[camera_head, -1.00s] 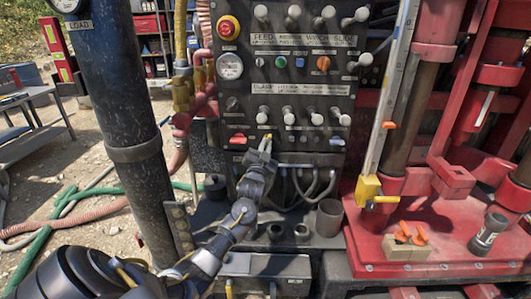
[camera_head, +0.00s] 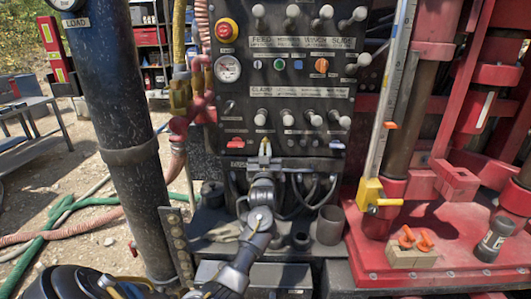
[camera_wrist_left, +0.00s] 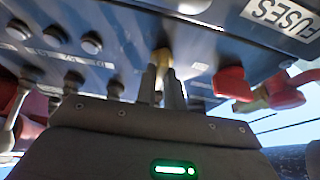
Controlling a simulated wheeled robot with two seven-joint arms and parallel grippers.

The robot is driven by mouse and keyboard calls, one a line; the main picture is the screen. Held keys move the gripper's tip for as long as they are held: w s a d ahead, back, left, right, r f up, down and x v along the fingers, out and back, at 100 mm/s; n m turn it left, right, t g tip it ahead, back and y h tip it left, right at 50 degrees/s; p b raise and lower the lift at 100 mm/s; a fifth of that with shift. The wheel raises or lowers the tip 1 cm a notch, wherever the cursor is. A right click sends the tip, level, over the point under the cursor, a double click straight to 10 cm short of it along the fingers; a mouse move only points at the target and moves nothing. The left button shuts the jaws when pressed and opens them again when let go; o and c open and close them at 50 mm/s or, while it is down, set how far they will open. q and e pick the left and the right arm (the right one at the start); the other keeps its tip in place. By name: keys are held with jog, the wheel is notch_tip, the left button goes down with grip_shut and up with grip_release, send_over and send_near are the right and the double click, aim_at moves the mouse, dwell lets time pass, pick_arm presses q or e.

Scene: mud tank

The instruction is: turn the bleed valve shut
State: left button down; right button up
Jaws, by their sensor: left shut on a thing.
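The bleed valve shows as a small brass-yellow piece at the lower edge of the control panel. In the left wrist view the valve (camera_wrist_left: 163,57) sits at the tips of my left gripper (camera_wrist_left: 162,82). In the head view the left gripper (camera_head: 265,152) points up at the panel's bottom edge. Its two fingers are shut on the bleed valve, and they hide most of it. The angle of the valve's handle cannot be told. My right gripper is not in view.
The dark control panel (camera_head: 290,90) carries several knobs and levers. A red handle (camera_head: 235,143) sits just left of my left gripper, and hoses (camera_head: 310,190) hang below the panel. A yellow-ended gauge bar (camera_head: 370,192) and a red deck (camera_head: 440,250) are at right.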

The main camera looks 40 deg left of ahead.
pick_arm(q)
jog(key=shift+f, duration=0.1)
jog(key=c, duration=1.5)
grip_release()
jog(key=b+v, duration=0.2)
jog(key=v, duration=0.8)
jog(key=shift+s+d+b, duration=0.25)
jog(key=shift+s+b, duration=0.05)
jog(key=shift+b, duration=0.05)
jog(key=shift+f+h, duration=0.15)
jog(key=shift+h, duration=0.15)
